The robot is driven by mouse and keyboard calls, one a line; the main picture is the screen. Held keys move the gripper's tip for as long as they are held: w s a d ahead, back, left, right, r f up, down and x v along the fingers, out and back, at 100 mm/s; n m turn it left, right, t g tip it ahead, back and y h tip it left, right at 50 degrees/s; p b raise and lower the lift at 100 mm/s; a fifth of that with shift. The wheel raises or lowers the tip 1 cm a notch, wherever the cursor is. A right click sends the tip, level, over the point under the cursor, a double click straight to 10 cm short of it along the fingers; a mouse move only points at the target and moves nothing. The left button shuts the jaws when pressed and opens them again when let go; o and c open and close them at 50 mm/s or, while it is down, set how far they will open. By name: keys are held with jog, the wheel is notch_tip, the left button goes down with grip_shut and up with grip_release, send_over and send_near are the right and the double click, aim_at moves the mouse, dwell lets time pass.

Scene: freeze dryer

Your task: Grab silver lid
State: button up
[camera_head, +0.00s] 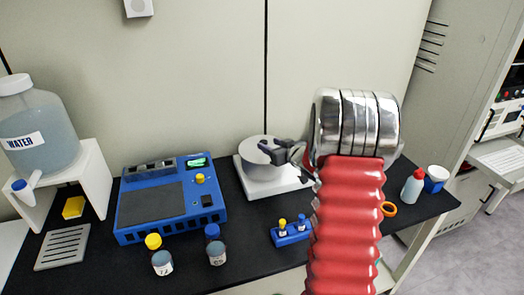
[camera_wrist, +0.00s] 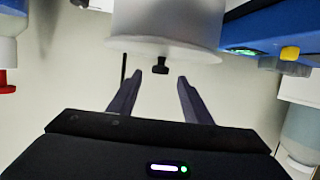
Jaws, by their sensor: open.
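The silver lid (camera_head: 258,143) is a round, shiny piece on a white square base (camera_head: 262,186) near the back middle of the black bench. In the wrist view the silver lid (camera_wrist: 165,45) fills the top middle, and a small black knob (camera_wrist: 160,66) shows at its rim. My gripper (camera_head: 268,147) is beside the lid in the head view and partly covers its right side. In the wrist view my gripper (camera_wrist: 159,77) is open, its two dark fingers apart with the knob between or just beyond their tips. Nothing is held. Contact cannot be told.
A blue device (camera_head: 170,198) stands left of the lid. Yellow-capped (camera_head: 161,258) and blue-capped (camera_head: 215,248) bottles stand in front of it. A small blue rack (camera_head: 291,234) stands near the front edge. A water jug (camera_head: 37,125) is at far left, a red-capped bottle (camera_head: 412,188) at right.

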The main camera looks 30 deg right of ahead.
aim_at(264, 142)
jog(key=shift+w+f, duration=0.1)
jog(key=shift+w, duration=0.3)
jog(key=shift+x, duration=2.6)
jog(key=shift+f, duration=0.1)
jog(key=shift+c, duration=0.4)
grip_shut()
